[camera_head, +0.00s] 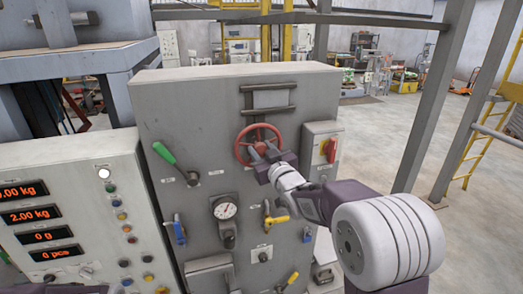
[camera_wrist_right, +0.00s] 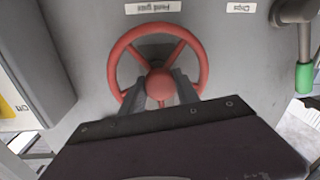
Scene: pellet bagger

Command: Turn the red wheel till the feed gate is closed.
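The red wheel (camera_head: 243,152) is on the front of the grey machine panel. It also shows in the right wrist view (camera_wrist_right: 204,62), under an upside-down "Feed gate" label (camera_wrist_right: 153,7). My right gripper (camera_head: 262,150) is at the wheel's face. In the right wrist view, its two fingers (camera_wrist_right: 159,88) stand apart, one on each side of the red hub (camera_wrist_right: 160,84), inside the rim. I see no clear grip on the hub; whether the fingers touch it or the spokes I cannot tell.
A green-handled lever (camera_head: 163,152) is left of the wheel and a red-yellow switch box (camera_head: 322,150) close on the right. A gauge (camera_head: 225,210) and yellow (camera_head: 275,217) and blue (camera_head: 179,230) valve handles sit below. A control console (camera_head: 85,185) stands at left.

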